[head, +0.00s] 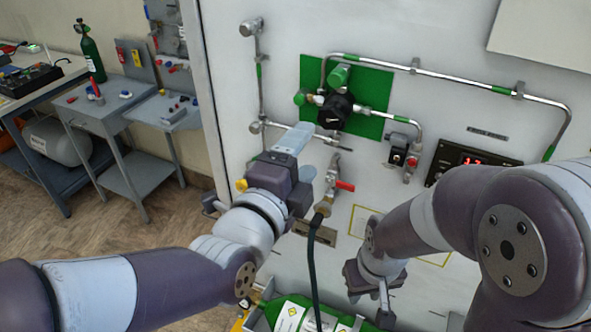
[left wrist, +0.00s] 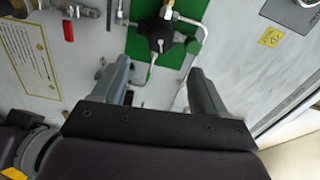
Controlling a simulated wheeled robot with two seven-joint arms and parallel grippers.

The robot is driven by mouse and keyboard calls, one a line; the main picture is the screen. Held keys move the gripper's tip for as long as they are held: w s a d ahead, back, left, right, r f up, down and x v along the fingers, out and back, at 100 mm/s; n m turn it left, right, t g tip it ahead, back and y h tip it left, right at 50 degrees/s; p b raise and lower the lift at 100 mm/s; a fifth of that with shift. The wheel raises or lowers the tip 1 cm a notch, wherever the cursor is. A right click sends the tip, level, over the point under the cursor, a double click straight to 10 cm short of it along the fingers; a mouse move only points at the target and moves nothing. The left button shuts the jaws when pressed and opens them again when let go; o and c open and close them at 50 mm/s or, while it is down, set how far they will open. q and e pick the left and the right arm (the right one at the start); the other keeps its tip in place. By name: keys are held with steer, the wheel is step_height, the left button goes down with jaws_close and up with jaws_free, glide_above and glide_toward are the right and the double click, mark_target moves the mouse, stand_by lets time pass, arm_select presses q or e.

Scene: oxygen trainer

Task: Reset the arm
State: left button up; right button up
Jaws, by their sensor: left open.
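My left gripper (head: 298,145) is raised in front of the white panel, below and left of the black regulator knob (head: 335,110). In the left wrist view its two fingers are spread apart with nothing between them (left wrist: 158,80). The knob (left wrist: 160,38) on its green plate (left wrist: 190,50) lies beyond the fingers, and no contact shows. My right gripper (head: 383,300) hangs low in front of the panel, above the bottom area with the green cylinder (head: 292,316). Its fingers show too little to tell their opening.
A black hose (head: 312,265) runs down between my arms. Grey workbenches (head: 105,105) stand at left, with open floor before them.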

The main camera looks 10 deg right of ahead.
arm_select(q)
steer(key=shift+v, duration=1.2)
